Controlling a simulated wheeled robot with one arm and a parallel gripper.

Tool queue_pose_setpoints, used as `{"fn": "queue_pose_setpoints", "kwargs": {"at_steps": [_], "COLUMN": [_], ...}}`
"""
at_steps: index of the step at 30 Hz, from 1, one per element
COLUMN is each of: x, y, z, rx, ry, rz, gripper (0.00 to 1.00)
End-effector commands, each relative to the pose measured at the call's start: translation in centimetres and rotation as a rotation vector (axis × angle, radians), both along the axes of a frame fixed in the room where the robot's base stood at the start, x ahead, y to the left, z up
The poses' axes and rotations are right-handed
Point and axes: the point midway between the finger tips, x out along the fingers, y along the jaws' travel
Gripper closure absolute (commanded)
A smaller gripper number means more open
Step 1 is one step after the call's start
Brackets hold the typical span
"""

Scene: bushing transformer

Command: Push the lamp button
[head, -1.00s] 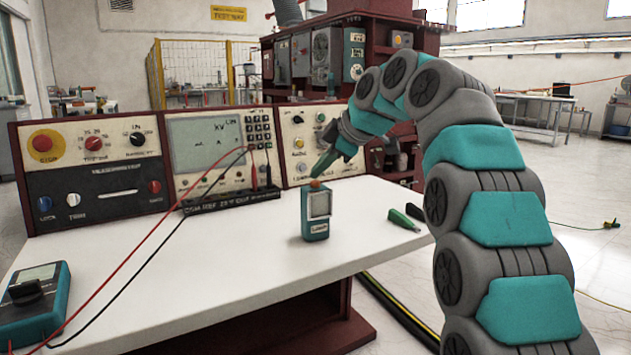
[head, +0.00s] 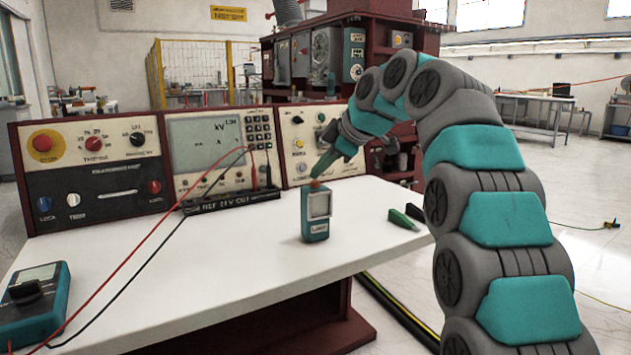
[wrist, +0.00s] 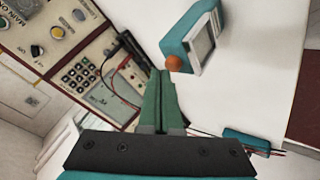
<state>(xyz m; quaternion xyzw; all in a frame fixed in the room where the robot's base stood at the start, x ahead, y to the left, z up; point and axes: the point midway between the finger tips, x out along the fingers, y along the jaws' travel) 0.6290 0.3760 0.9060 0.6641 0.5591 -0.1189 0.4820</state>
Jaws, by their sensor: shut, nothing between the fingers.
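The lamp (head: 316,212) is a small teal box with a pale panel, upright on the white table. Its orange button (head: 315,184) is on top. In the wrist view the lamp (wrist: 190,35) is at the top, with the orange button (wrist: 173,63) facing my gripper. My gripper (head: 318,174) points down at the button from above, its tips at or just over it; I cannot tell if they touch. In the wrist view my gripper's green fingers (wrist: 161,75) are together, empty, with the tips just left of the button.
The white table (head: 240,265) has clear room in front of the lamp. A control panel (head: 205,148) stands along its back edge. A teal multimeter (head: 34,300) with red and black leads is at the left. A green clip (head: 403,219) lies to the right of the lamp.

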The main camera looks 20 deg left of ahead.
Motion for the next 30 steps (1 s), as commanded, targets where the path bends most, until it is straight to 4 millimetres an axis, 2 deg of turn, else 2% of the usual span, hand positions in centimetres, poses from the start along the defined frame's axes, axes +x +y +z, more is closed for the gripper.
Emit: {"fn": "queue_pose_setpoints", "kwargs": {"at_steps": [18,30], "x": [0.01,0.01], "y": [-0.01,-0.02], "z": [-0.98,-0.79], "rx": [0.0,0.0], "ry": [0.0,0.0], "rz": [0.0,0.0], "gripper": [1.0,1.0]}}
